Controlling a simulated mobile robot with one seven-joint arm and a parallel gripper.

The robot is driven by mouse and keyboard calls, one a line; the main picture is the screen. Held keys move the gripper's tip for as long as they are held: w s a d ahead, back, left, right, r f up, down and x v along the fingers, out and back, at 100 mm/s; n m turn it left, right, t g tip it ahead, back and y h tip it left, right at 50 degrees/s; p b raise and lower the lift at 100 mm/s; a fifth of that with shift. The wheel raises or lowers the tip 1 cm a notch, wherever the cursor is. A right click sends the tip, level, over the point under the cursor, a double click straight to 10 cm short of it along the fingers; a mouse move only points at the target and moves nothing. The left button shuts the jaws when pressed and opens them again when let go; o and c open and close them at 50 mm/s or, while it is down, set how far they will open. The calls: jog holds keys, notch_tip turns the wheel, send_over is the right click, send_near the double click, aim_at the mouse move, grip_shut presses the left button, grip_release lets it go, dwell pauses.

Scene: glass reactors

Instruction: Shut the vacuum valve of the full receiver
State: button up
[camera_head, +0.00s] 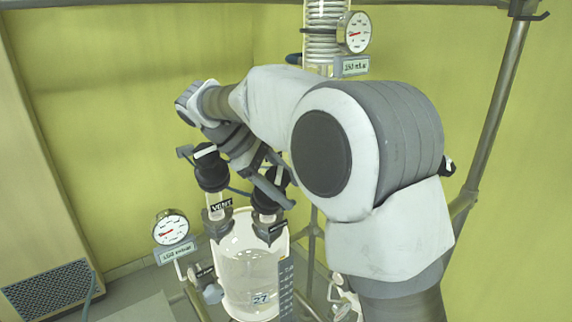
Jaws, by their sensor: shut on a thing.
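The glass receiver (235,282) at bottom centre holds clear liquid and bears a tag reading 27. Two valves with black knobs stand on its top. The left valve (211,172) has a white-striped knob and a label reading VENT. The right valve (265,203) has a dark label (277,231) too small to read; I take it as the vacuum valve. My gripper (268,182) comes down from above and is shut on the right valve's knob. Its fingers and wrist partly hide that knob, so its exact angle cannot be told.
A gauge with a small display (171,229) stands left of the receiver. Another gauge (356,32) is beside a glass coil column (321,45) at top. A metal post (497,100) rises at right. My arm covers the centre right. A vented wooden panel is at left.

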jog(key=m+g, duration=0.1)
jog(key=m+g+y, duration=0.1)
jog(key=g, duration=0.1)
jog(key=shift+s+a+f+m+y+p, duration=0.15)
jog(key=shift+s+m+y+p, duration=0.1)
jog(key=shift+m+y+p, duration=0.15)
jog(key=shift+s+a+m+g+y, duration=0.2)
jog(key=shift+m+g+y, duration=0.55)
jog(key=shift+m+y, duration=0.2)
jog(key=shift+s+a+m+g+y, duration=0.2)
jog(key=shift+m+g+y, duration=0.6)
jog(key=shift+m, duration=0.25)
jog(key=shift+f, duration=0.1)
jog(key=o, duration=1.4)
